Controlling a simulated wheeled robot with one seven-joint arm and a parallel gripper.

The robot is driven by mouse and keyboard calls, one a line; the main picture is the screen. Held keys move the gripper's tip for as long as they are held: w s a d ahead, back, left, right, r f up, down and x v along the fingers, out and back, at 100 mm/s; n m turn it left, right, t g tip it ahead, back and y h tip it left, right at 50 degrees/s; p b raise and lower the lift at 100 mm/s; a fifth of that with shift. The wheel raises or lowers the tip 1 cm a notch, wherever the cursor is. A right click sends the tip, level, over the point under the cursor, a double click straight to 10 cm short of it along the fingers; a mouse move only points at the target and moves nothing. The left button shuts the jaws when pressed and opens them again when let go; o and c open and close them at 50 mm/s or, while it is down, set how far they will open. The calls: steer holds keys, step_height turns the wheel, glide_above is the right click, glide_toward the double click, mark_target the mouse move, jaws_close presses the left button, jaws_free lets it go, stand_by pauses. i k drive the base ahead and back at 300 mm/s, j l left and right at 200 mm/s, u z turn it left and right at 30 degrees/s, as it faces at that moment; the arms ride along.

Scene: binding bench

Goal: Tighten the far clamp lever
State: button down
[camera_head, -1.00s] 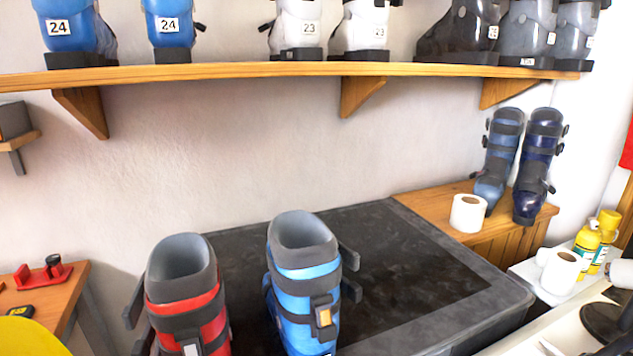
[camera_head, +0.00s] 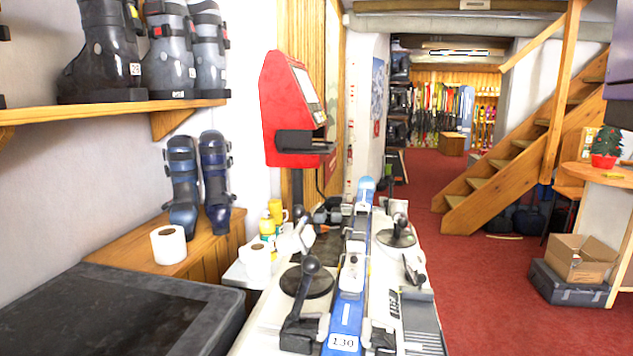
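A white binding bench (camera_head: 265,328) runs away from me in the lower middle. A blue ski (camera_head: 349,310) with a white tag reading 130 lies lengthwise along it. A near black lever with a round knob (camera_head: 310,265) stands at the ski's left, over a dark disc. Farther along, at the ski's right, another dark disc (camera_head: 396,239) has a black knobbed lever (camera_head: 400,219) above it. More small dark levers and fittings crowd the bench's far end; I cannot tell for sure which is the far clamp lever, or whether it is tight. My gripper is not in view.
A dark-topped box (camera_head: 120,315) fills the lower left. A paper roll (camera_head: 168,245) and ski boots (camera_head: 200,185) stand on a wooden chest. Red carpet (camera_head: 480,290) lies open to the right, before stairs (camera_head: 520,150) and a cardboard box (camera_head: 580,257).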

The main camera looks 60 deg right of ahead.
mark_target(390, 181)
steer(key=l+z, duration=0.4)
steer(key=l, duration=1.75)
